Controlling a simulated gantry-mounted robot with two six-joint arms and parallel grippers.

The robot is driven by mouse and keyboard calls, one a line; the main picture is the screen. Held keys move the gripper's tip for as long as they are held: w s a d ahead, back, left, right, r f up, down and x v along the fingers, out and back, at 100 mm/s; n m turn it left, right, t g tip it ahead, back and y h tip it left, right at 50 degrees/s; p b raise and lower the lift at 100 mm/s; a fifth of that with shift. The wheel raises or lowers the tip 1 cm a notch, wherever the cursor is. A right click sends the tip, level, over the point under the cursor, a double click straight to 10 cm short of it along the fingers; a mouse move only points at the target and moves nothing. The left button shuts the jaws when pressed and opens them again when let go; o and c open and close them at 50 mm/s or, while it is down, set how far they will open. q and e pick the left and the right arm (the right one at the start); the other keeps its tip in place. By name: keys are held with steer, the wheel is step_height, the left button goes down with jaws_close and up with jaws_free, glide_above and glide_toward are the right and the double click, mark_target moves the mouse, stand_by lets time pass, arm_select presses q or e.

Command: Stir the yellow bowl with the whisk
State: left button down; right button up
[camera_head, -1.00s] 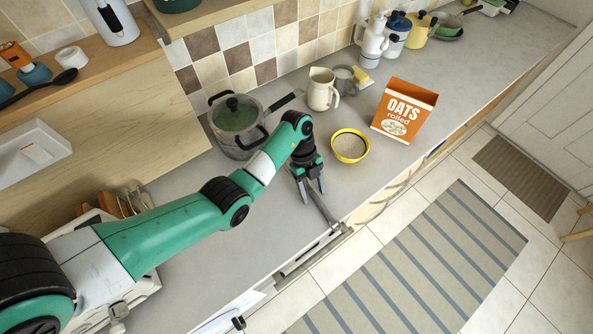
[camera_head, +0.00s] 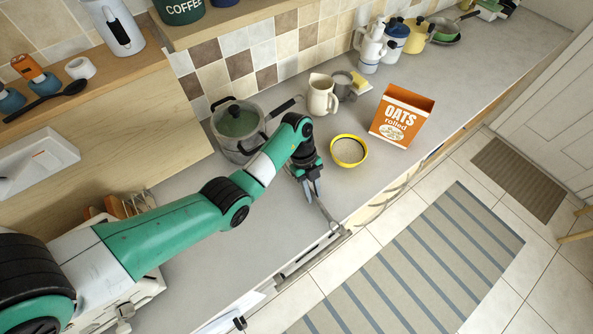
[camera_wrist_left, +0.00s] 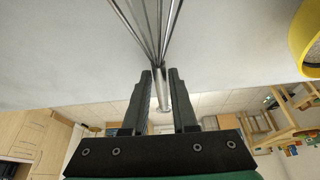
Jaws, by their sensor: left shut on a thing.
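The yellow bowl (camera_head: 361,161) stands on the counter with pale grainy contents inside. Part of its yellow side also shows at the upper right of the left wrist view (camera_wrist_left: 307,38). My left gripper (camera_head: 314,197) is low over the counter near its front edge, to the lower left of the bowl and apart from it. It is shut on the metal whisk (camera_wrist_left: 161,92), gripping the handle, with the wires beyond the fingertips in the left wrist view. In the head view a thin part of the whisk (camera_head: 325,212) shows beside the fingers. My right gripper is not in view.
A lidded pot (camera_head: 237,128) stands behind my left arm. A cream jug (camera_head: 321,96) and a grey mug (camera_head: 344,88) are behind the bowl. An orange oats box (camera_head: 401,117) stands right of it. The counter between gripper and bowl is clear.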

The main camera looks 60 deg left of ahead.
arm_select(q)
step_height(320, 180, up, 3)
steer(key=shift+f+p, duration=0.15)
steer(key=shift+p, duration=1)
steer(key=shift+b, duration=0.3)
steer(key=shift+r, duration=0.7)
steer(key=c, duration=1.3)
jaws_free()
jaws_close()
